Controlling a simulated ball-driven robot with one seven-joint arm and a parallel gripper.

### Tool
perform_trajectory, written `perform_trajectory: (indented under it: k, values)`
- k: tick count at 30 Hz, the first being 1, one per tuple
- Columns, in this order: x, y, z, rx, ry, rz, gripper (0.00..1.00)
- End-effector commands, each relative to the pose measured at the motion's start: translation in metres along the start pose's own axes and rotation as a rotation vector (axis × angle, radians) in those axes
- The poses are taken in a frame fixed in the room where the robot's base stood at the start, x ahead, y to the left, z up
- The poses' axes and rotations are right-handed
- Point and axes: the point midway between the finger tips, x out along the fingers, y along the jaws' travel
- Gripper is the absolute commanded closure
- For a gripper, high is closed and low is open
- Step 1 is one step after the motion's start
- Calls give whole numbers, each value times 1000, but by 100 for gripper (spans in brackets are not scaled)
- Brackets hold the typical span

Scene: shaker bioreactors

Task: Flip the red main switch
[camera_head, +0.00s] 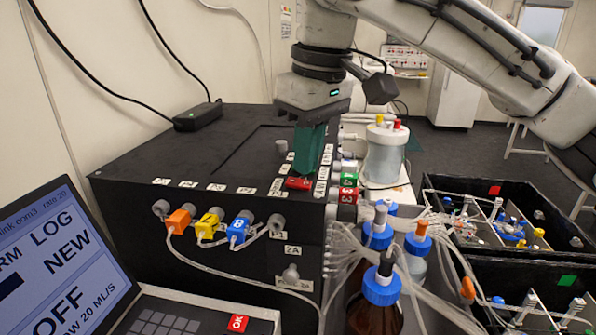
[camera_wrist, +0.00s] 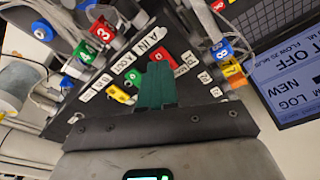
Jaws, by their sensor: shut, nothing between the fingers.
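The red main switch (camera_head: 298,184) sits on the top of the black bioreactor box, near its front right corner, among small white labels. My gripper (camera_head: 304,172) points down with its green fingers shut and empty. The fingertips are right above or at the switch in the head view; I cannot tell whether they touch it. In the wrist view the red switch (camera_wrist: 165,57) shows just beyond the tips of my gripper (camera_wrist: 158,66), which partly cover it. I cannot tell which way the switch is tipped.
Orange, yellow and blue connectors (camera_head: 209,224) with tubes are on the box's front. Bottles with blue caps (camera_head: 382,286) and tubing stand at the right. A laptop-like panel (camera_head: 62,265) is at lower left, and black crates (camera_head: 480,245) are at far right.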

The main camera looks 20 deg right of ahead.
Motion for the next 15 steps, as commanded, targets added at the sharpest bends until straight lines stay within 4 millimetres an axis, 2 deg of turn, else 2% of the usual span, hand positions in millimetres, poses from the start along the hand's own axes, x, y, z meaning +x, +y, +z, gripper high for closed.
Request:
perform_trajectory:
  k: [1, 15]
  values:
    - [-8, 0, -1, 0, 0, 0, 100]
    - [-41, 0, -6, 0, 0, 0, 100]
